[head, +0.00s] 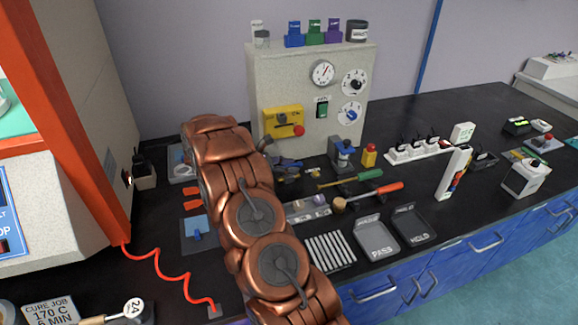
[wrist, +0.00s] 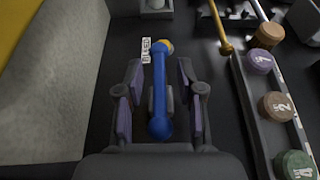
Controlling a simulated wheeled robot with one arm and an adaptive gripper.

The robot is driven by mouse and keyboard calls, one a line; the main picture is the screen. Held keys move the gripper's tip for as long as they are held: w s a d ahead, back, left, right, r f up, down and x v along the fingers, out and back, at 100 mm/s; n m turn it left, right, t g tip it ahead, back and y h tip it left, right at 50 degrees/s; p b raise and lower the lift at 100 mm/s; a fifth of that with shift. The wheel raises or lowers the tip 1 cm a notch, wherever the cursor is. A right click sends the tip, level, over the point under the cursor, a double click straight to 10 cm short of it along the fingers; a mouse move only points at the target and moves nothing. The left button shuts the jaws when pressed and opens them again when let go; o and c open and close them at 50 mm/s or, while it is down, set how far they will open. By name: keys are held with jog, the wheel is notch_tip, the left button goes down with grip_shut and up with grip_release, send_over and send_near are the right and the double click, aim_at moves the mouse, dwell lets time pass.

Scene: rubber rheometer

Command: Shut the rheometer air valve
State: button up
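The air valve shows in the wrist view as a blue lever (wrist: 158,88) with a yellow hub at its far end and a round blue knob at its near end. A small white label (wrist: 146,50) lies beside the hub; its wording is hard to read. My gripper (wrist: 158,100) is open, with one purple-padded finger on each side of the lever and a visible gap on both sides. In the head view, my copper arm hides most of my gripper and the valve area.
In the wrist view, a grey block wall (wrist: 50,85) stands close on the left. A rack with capped vials (wrist: 277,105) is on the right, and a brass-tipped tool (wrist: 225,45) lies ahead. In the head view, the gauge panel (head: 312,85) rises behind my arm.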

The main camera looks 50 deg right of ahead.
grip_shut()
jog(key=shift+m+g+y, duration=0.3)
jog(key=shift+m+g, duration=0.2)
jog(key=shift+m+g+y+p, duration=0.8)
jog(key=shift+m+g+y, duration=0.6)
jog(key=shift+m, duration=0.3)
jog(key=shift+m+g+y+p, duration=0.3)
jog(key=shift+m+g+y, duration=0.2)
jog(key=shift+m+y, duration=0.25)
grip_release()
